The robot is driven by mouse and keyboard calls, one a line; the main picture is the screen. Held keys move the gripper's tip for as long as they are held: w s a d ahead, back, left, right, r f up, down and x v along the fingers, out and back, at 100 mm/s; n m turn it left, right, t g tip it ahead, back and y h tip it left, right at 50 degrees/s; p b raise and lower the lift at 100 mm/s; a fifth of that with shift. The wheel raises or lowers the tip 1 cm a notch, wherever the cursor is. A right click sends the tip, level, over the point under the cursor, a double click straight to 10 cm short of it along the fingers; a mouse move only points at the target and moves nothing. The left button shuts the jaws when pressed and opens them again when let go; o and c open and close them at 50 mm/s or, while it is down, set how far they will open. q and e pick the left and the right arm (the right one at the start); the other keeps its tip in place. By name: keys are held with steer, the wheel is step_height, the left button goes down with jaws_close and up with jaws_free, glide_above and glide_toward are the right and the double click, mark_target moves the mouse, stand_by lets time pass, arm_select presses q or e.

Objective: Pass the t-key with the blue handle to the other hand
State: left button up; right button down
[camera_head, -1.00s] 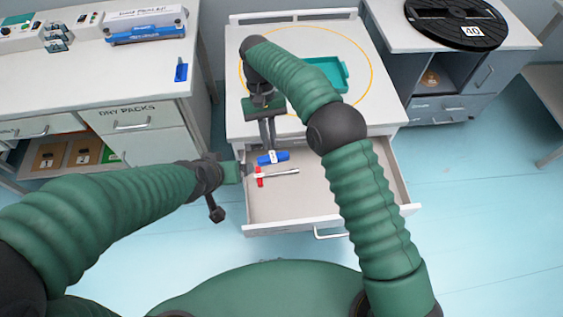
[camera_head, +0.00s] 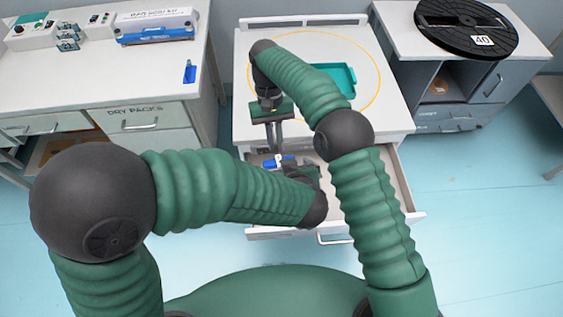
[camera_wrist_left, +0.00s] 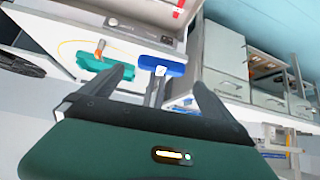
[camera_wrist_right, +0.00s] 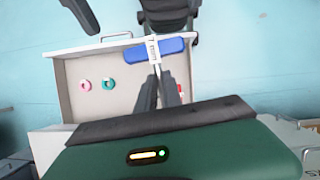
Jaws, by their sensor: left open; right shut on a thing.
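The t-key with the blue handle (camera_head: 272,163) is held over the open drawer (camera_head: 406,200). My right gripper (camera_head: 277,150) is shut on it; in the right wrist view the blue handle (camera_wrist_right: 170,48) lies across just beyond the closed fingertips (camera_wrist_right: 158,80). My left gripper (camera_wrist_left: 164,78) is open, and the blue handle (camera_wrist_left: 165,66) shows between and beyond its fingers in the left wrist view. It shows dark in the right wrist view (camera_wrist_right: 168,12), close to the handle. My left forearm hides much of the drawer in the head view.
A teal tray (camera_head: 345,80) sits inside a yellow ring on the cabinet top. Pink (camera_wrist_right: 85,85) and teal (camera_wrist_right: 108,84) rings lie in the drawer. A red piece (camera_wrist_right: 181,88) is partly hidden by my right finger. A black reel (camera_head: 465,25) stands on the right cabinet.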

arm_select(q)
steer(key=x, duration=0.5)
steer(key=shift+w+f, duration=0.25)
steer(key=shift+w, duration=0.05)
steer(key=c, duration=1.4)
steer(key=shift+c, duration=0.3)
arm_select(e)
steer(key=c, duration=1.4)
jaws_free()
